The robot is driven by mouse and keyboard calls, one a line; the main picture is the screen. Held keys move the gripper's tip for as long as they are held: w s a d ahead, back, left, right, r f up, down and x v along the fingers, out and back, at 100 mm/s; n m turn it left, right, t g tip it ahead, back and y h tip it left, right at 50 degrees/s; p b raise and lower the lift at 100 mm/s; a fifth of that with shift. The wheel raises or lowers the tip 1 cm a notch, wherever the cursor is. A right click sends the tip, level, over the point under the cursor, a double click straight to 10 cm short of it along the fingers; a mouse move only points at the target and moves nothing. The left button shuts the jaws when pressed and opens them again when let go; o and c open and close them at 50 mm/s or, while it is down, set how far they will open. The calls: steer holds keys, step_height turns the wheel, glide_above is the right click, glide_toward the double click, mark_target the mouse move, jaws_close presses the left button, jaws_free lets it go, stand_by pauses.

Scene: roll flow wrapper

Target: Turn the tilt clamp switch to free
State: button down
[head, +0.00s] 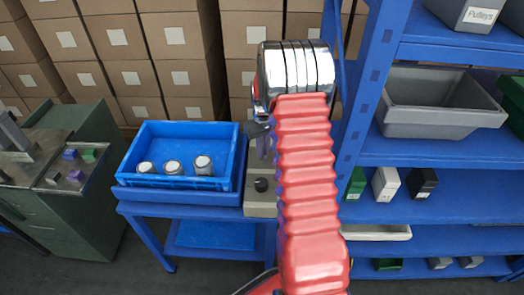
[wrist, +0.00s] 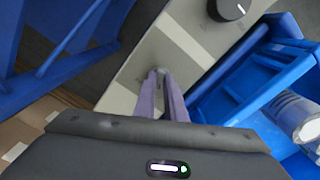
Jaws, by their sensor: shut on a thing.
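A grey control box (head: 261,208) stands at the right end of the blue bench, and its pale panel (wrist: 130,92) fills the middle of the wrist view. My gripper (wrist: 160,76) points down at this panel with its two purple-grey fingers close together. The fingertips are shut on a small grey switch lever (wrist: 159,70), taken as the tilt clamp switch. Most of the lever is hidden between the fingers, and I cannot read its position or any label. In the head view my red arm covers part of the box.
A black round knob (wrist: 230,8) sits on the same panel, also visible in the head view (head: 261,185). A blue tray (head: 185,183) with several metal-lidded jars is left of the box. A blue shelf rack (head: 430,155) stands close on the right. Stacked cartons (head: 170,40) fill the back.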

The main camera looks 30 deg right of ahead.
steer(key=shift+w+r, duration=0.15)
steer(key=shift+w, duration=0.1)
steer(key=c, duration=2.1)
jaws_free()
steer(key=shift+o, duration=1.4)
steer(key=shift+s, duration=0.15)
step_height(320, 180, up, 14)
steer(key=shift+f, duration=0.25)
